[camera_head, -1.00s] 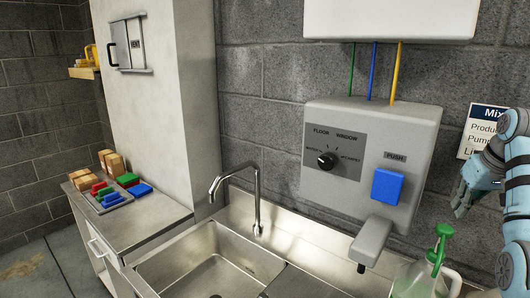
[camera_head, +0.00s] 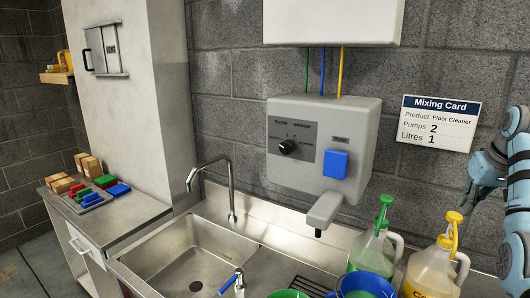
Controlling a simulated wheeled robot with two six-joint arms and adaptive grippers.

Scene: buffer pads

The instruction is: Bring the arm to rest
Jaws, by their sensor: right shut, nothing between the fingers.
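My right arm (camera_head: 515,190) comes in at the right edge, light blue and dark. Its gripper (camera_head: 465,208) points down with its fingers together and nothing held. It is beside and just above the yellow pump top (camera_head: 450,232) of a clear jug; I cannot tell whether they touch. My left arm and gripper are out of view.
A green-topped jug (camera_head: 373,249) and the yellow-topped jug (camera_head: 430,268) stand right of the sink (camera_head: 190,255). Blue (camera_head: 365,284) and green buckets show at the bottom. A dispenser (camera_head: 322,150) and a mixing card (camera_head: 437,122) are on the wall. Coloured pads lie on the left counter (camera_head: 130,215).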

